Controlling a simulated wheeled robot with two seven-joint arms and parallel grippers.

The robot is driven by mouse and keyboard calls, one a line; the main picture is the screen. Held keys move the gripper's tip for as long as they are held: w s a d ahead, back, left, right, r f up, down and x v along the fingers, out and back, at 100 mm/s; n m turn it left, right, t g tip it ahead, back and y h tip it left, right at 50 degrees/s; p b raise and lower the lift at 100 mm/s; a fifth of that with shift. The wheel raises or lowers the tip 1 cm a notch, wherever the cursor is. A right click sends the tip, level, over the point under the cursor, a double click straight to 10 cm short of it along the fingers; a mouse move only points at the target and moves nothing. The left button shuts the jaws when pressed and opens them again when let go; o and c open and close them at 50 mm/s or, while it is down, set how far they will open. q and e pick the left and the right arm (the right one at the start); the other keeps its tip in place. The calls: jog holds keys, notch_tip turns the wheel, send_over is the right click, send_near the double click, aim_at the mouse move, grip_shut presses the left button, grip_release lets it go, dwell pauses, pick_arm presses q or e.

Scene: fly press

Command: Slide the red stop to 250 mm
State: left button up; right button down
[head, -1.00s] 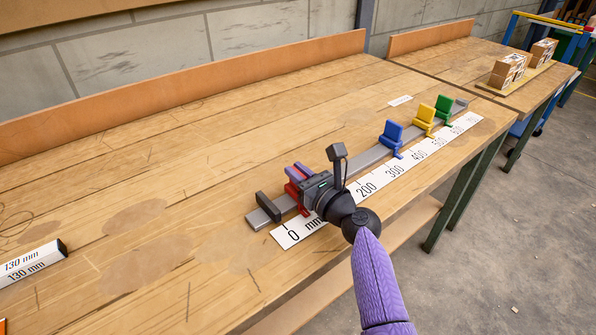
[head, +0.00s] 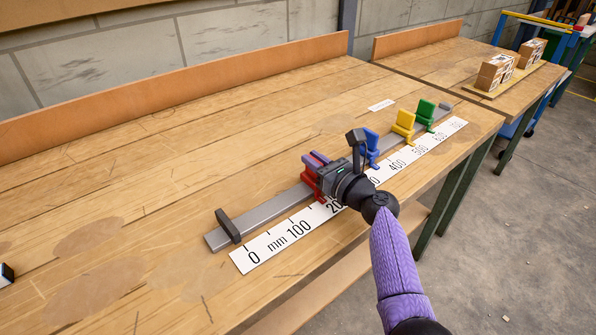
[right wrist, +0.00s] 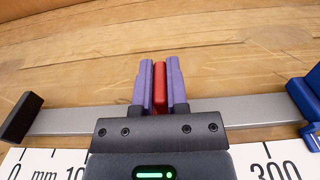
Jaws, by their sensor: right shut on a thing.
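The red stop (head: 312,184) sits on the grey rail (head: 272,210), beside the white mm scale (head: 285,238). My right gripper (head: 317,160) is shut on the red stop. In the right wrist view its purple fingers (right wrist: 159,84) pinch the upright red plate (right wrist: 159,88) from both sides. In the head view the stop stands near the 200 mark, which my gripper partly covers. In the right wrist view the 200 mark is hidden by my gripper, and 300 shows to its right.
A blue stop (head: 369,147) stands on the rail close to the right of my gripper. A yellow stop (head: 404,124) and a green stop (head: 425,113) stand farther along. A dark end block (head: 228,226) closes the rail's near end. The stretch between it and the red stop is clear.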

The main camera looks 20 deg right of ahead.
jog(key=d, duration=0.2)
jog(key=w+d+b, duration=0.2)
jog(key=d, duration=0.1)
jog(key=shift+d+f, duration=0.15)
jog(key=shift+d, duration=0.15)
jog(key=shift+w+d+b, duration=0.15)
jog(key=shift+d+b, duration=0.3)
jog(key=shift+d, duration=0.05)
pick_arm(q)
jog(key=f, duration=0.3)
jog(key=shift+s+a+f, duration=0.1)
jog(key=shift+a+f, duration=0.1)
jog(key=shift+a, duration=0.15)
jog(key=shift+s, duration=0.1)
pick_arm(e)
jog(key=c, duration=0.7)
grip_release()
pick_arm(q)
jog(key=shift+s+r, duration=0.1)
jog(key=shift+s, duration=0.3)
pick_arm(e)
jog(key=shift+o, duration=0.3)
